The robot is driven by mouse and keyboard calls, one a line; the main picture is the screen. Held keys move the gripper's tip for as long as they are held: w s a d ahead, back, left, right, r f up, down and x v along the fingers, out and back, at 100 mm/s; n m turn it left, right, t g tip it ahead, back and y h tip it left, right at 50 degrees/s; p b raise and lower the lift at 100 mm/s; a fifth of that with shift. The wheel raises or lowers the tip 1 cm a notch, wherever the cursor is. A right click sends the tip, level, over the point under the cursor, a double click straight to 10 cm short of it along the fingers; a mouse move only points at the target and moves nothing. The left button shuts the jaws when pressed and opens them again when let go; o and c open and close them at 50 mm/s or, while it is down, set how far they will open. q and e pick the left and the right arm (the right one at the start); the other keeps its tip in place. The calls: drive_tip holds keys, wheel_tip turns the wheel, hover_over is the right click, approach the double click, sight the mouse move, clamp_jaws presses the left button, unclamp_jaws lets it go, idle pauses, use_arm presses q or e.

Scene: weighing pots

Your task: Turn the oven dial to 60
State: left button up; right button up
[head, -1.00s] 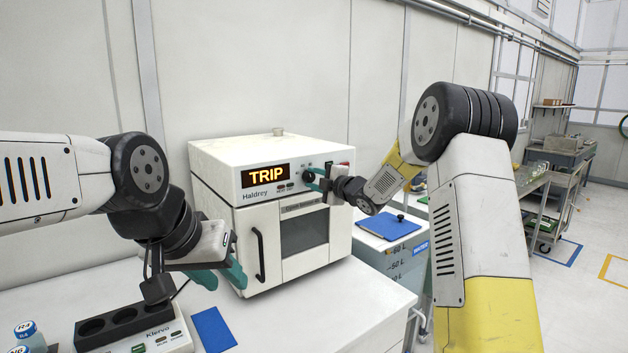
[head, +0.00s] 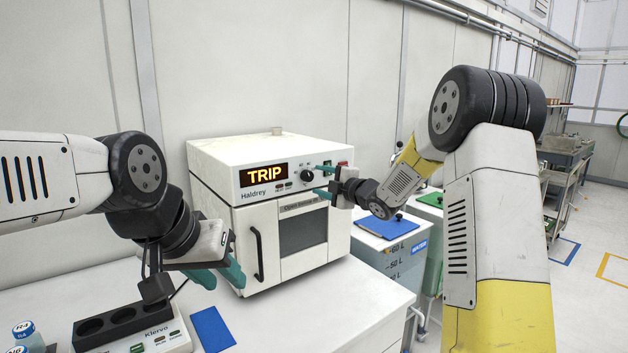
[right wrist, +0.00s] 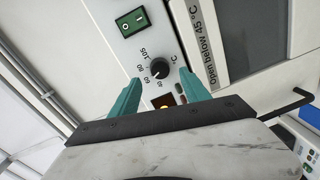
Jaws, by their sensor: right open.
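The white oven (head: 215,165) stands on the bench, its door shut and its display (head: 263,175) reading TRIP. Its round black dial (head: 308,175) is on the front panel right of the display. It also shows in the right wrist view (right wrist: 159,68), with a scale from 40 to 105; its mark points toward the low numbers, but I cannot tell exactly which. My right gripper (head: 325,181) is open and empty just in front of the dial, its teal fingertips apart from it. My left gripper (head: 224,281) is open and empty, low before the oven's left front.
A green rocker switch (right wrist: 132,21) sits near the dial. A water tank with a blue lid (head: 388,227) stands right of the oven. The bench's front right is clear.

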drive_tip(key=shift+v, duration=1.6)
